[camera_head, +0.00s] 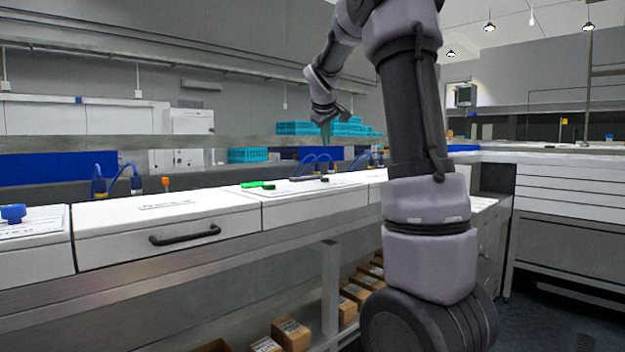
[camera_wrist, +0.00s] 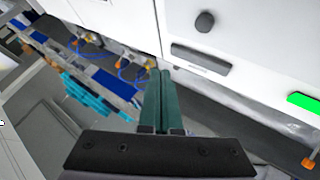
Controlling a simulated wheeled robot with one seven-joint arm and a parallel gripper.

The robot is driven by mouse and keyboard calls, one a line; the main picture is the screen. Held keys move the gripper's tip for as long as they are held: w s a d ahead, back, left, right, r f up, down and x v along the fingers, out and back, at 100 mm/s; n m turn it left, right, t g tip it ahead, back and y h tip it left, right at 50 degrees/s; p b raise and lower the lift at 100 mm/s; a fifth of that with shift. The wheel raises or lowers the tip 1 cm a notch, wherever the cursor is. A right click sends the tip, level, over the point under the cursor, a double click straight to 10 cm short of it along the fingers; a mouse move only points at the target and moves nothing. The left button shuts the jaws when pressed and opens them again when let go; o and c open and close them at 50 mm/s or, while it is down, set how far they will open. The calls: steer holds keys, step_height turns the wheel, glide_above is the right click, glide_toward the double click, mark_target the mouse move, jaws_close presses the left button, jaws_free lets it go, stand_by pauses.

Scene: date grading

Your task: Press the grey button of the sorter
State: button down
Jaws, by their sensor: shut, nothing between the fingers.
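My gripper (camera_head: 326,138) hangs from the raised arm above the row of white machines, its teal fingers pointing down. In the wrist view the fingers of my gripper (camera_wrist: 158,78) are pressed together with nothing between them. A dark grey round button (camera_wrist: 204,21) stands on a white sorter panel (camera_wrist: 245,50), beyond and to the right of the fingertips. The fingers look apart from it. A flat dark bar (camera_wrist: 200,60) with a small label lies on the panel nearer the fingers. In the head view the button is too small to tell from the dark parts there.
A green piece (camera_head: 258,185) lies on the white machine top; it also shows in the wrist view (camera_wrist: 305,102). Teal crates (camera_head: 300,128) stand behind. A blue knob (camera_head: 13,213) is at far left. Blue cables with orange fittings run behind the machines. Cardboard boxes (camera_head: 290,333) are below.

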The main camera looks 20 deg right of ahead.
mark_target(326, 178)
steer(key=shift+a, duration=0.15)
steer(key=shift+f, duration=4.4)
steer(key=shift+f, duration=0.1)
steer(key=shift+f, duration=0.3)
steer(key=shift+f, duration=0.5)
steer(key=shift+r, duration=0.9)
